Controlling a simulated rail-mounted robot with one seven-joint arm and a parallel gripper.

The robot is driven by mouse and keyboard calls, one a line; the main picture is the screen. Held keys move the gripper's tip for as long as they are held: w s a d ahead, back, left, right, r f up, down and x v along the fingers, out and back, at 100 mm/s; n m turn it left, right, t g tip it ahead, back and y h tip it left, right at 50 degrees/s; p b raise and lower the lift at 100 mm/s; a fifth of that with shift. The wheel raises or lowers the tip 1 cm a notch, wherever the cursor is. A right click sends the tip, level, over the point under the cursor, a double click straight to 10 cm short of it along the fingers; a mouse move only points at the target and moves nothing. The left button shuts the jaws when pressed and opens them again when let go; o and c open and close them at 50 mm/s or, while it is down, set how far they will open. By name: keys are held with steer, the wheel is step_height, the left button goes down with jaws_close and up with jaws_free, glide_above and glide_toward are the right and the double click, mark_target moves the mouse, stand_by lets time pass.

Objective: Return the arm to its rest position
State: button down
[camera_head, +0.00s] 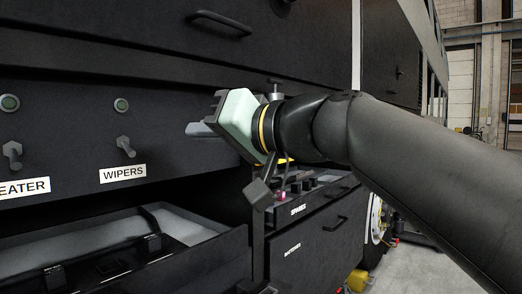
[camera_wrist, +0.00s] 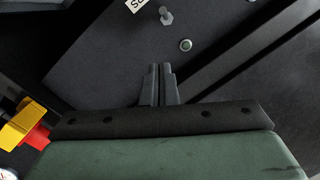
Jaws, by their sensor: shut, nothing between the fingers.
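My gripper (camera_head: 192,129) is in the middle of the head view, at the end of my arm coming in from the right. Its pale green body faces the dark panel (camera_head: 60,130), and its fingers point left. In the wrist view the two grey fingers of my gripper (camera_wrist: 158,70) are close together with nothing held. Beyond the fingertips is a dark panel face with a toggle switch (camera_wrist: 166,16) and a round green button (camera_wrist: 185,45). The fingers appear apart from both.
Left of my gripper is the WIPERS switch (camera_head: 126,146). Below is an open drawer (camera_head: 215,262) with grey contents. A tray labelled SPARES (camera_head: 298,211) and a BATTERIES drawer (camera_head: 315,245) lie beneath my wrist. A yellow and red object (camera_wrist: 18,125) shows in the wrist view.

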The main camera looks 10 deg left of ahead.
steer(key=w+d+f+m+g+h+p, duration=0.1)
steer(key=w+d+f+m+h+p, duration=0.15)
steer(key=d+f+h+p, duration=0.45)
steer(key=w+d+f+m+h+p, duration=0.1)
steer(key=d+f+m+h+p, duration=0.2)
steer(key=d+f+p, duration=0.7)
steer(key=s+d+f+m+g+h+p, duration=0.1)
steer(key=s+d+f+g+h+p, duration=0.1)
steer(key=s+d+p, duration=0.5)
steer(key=s+d+f+g+h+p, duration=0.2)
steer(key=s+d+h+p, duration=0.2)
steer(key=s+d+p, duration=0.2)
steer(key=s+d, duration=0.1)
steer(key=d, duration=0.1)
steer(key=shift+s+d+f+m+p, duration=0.15)
steer(key=shift+d+f+m+p, duration=0.15)
steer(key=shift+m+p, duration=0.1)
steer(key=shift+r, duration=0.1)
